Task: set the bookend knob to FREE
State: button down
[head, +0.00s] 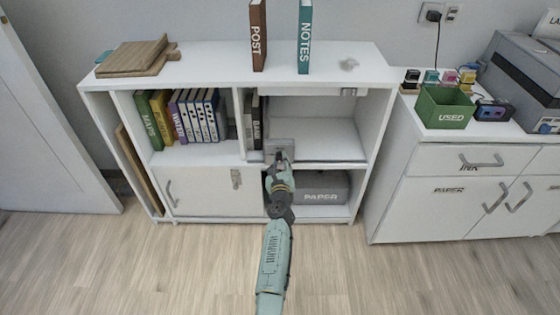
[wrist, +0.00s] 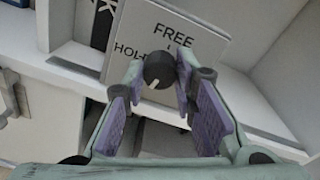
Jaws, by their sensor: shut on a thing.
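The bookend (wrist: 208,56) is a light grey plate with the words FREE and HOLD in the wrist view. HOLD is partly hidden behind the knob and my finger. The dark round bookend knob (wrist: 159,66) sits between my fingertips. Its pale pointer mark points down and slightly left in the picture, away from the FREE label. My gripper (wrist: 160,74) is shut on the knob, one purple-padded finger on each side. In the head view, my gripper (head: 281,158) is in front of the bookend (head: 279,144), and the knob is hidden.
Books (head: 189,115) fill the left shelf bay, and dark books (head: 251,122) stand just left of the bookend. The shelf bay to its right (head: 325,138) is empty. A grey PAPER box (head: 322,187) stands below.

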jog(key=n, duration=0.5)
jog(key=shift+r+h+p, duration=0.1)
jog(key=shift+h+p, duration=0.2)
jog(key=shift+h, duration=0.1)
jog(key=n, duration=0.4)
jog(key=shift+a, duration=0.1)
jog(key=n, duration=0.4)
jog(key=shift+n+h+p, duration=0.3)
jog(key=shift+n+p, duration=0.05)
jog(key=shift+n, duration=0.05)
jog(key=n, duration=0.4)
jog(key=shift+a+n+t, duration=0.1)
jog(key=shift+n+t, duration=0.2)
jog(key=n, duration=0.5)
jog(key=n+b, duration=0.1)
jog(key=n, duration=0.4)
jog(key=shift+f, duration=0.2)
jog(key=n+b, duration=0.3)
jog(key=n, duration=0.2)
jog(key=shift+f+n+t, duration=0.1)
jog(key=shift+n+t, duration=0.2)
jog(key=shift+n+y+b, duration=0.5)
jog(key=shift+n+b, duration=0.25)
jog(key=shift+n, duration=1.15)
